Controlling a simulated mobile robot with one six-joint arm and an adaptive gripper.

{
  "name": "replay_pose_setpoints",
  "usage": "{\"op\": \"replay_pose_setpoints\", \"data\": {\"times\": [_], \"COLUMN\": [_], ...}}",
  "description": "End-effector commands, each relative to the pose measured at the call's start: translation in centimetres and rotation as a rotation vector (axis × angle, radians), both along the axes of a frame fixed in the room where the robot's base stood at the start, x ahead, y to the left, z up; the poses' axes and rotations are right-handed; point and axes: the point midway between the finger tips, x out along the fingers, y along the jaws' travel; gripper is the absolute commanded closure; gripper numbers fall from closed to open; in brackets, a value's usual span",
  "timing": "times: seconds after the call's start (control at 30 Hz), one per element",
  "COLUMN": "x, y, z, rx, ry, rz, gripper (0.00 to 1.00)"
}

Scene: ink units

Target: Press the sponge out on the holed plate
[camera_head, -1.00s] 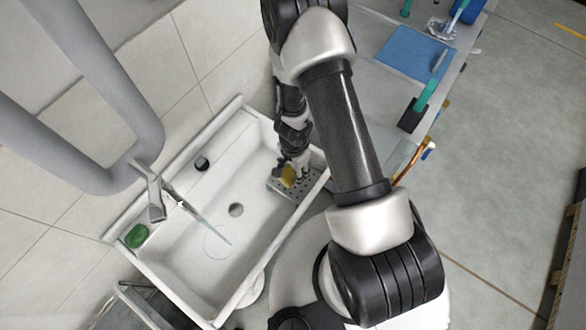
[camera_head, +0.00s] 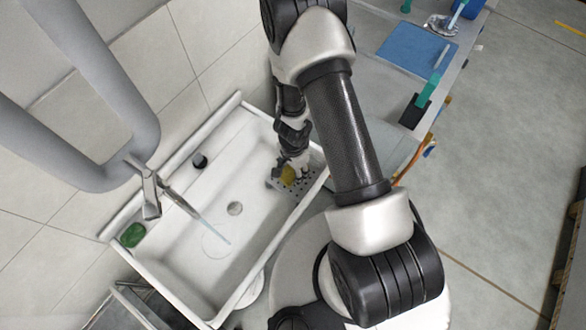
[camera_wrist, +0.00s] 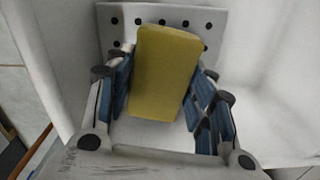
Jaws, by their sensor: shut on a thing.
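The yellow sponge (camera_wrist: 163,70) fills the space between the blue-padded fingers of my gripper (camera_wrist: 160,95) in the wrist view. My gripper is shut on it. The grey holed plate (camera_wrist: 115,18) lies just beyond the sponge, with rows of dark holes showing around it. In the head view the sponge (camera_head: 288,174) is over the holed plate (camera_head: 308,184) at the right end of the sink, partly hidden by my gripper (camera_head: 293,166). I cannot tell whether the sponge touches the plate.
A blue mat (camera_head: 416,48) lies on the counter beyond.

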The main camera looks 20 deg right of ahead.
Motion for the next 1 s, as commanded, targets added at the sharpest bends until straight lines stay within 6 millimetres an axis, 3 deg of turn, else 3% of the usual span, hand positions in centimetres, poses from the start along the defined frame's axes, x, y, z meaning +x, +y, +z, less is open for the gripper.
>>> {"op": "replay_pose_setpoints", "data": {"times": [1.0], "x": [0.0], "y": [0.0], "z": [-1.3], "rx": [0.000], "ry": [0.000], "rz": [0.000], "gripper": [0.70]}}
